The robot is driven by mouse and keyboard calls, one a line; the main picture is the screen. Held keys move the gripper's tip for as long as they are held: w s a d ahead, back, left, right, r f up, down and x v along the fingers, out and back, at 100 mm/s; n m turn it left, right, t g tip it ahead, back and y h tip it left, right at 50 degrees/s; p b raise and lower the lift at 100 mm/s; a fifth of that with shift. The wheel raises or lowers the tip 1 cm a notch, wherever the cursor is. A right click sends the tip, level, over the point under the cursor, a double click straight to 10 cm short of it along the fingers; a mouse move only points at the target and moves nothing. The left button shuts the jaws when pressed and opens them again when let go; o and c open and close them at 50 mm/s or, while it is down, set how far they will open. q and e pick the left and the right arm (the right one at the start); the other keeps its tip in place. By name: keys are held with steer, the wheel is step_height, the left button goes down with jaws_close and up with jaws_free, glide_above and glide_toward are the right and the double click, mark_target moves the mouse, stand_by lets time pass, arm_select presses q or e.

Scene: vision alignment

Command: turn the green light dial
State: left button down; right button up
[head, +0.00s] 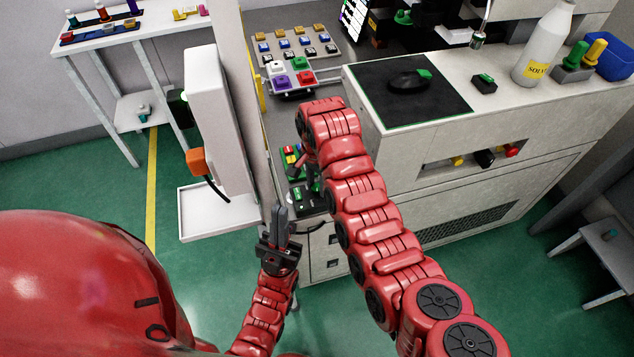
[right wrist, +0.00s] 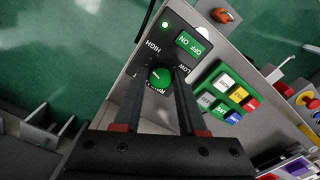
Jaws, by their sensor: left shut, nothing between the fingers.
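In the right wrist view the green light dial (right wrist: 160,77) sits on a black control box (right wrist: 195,22) marked HIGH and LOW. My right gripper (right wrist: 161,85) has one dark finger on each side of the dial. I cannot tell whether the fingers touch it. In the head view my right gripper (head: 313,178) is small and partly hidden behind its arm, low over the box (head: 309,203); the dial is not clear there. My left gripper (head: 280,219) is shut and empty, left of the box and nearer the camera.
A green ON/OFF switch (right wrist: 193,44) and a lit green lamp (right wrist: 165,24) are on the box. A panel of coloured buttons (right wrist: 228,95) stands close beside it. A white cabinet (head: 215,120) stands left, and a light counter (head: 450,110) right.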

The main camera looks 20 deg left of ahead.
steer(key=o, duration=0.3)
steer(key=shift+o, duration=0.2)
steer(key=shift+r, duration=0.3)
step_height(320, 180, up, 3)
steer(key=shift+w+f, duration=0.15)
steer(key=shift+f, duration=0.05)
step_height(320, 180, up, 6)
steer(key=r+p, duration=0.1)
steer(key=p, duration=0.3)
step_height(320, 180, up, 6)
glide_above(317, 186)
steer(key=shift+r, duration=0.55)
